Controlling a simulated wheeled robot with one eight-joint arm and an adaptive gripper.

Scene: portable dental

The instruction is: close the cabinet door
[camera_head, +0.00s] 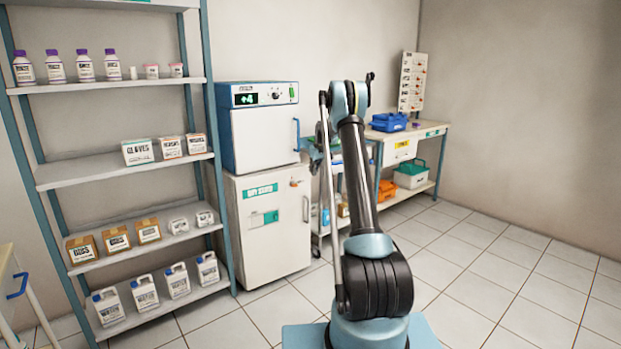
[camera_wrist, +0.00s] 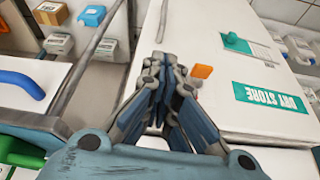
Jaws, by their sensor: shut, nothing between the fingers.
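The white DRY STORE cabinet (camera_head: 280,243) stands on the floor left of my arm in the head view. Its door has a green label, an orange tag and a grey handle at the right edge. The door looks nearly flush; whether a small gap remains is unclear. In the wrist view the door (camera_wrist: 212,85) appears upside down at the right. My gripper (camera_wrist: 167,62) is shut and empty, in front of the door's handle-side edge near the orange tag (camera_wrist: 202,71). I cannot tell whether it touches the door. My arm hides most of the gripper in the head view.
A white-and-blue unit (camera_head: 265,135) showing +4 sits on the cabinet. Shelving (camera_head: 75,178) with bottles and boxes stands close at left. A workbench (camera_head: 425,133) with bins is at the back right. The tiled floor (camera_head: 510,265) at right is clear.

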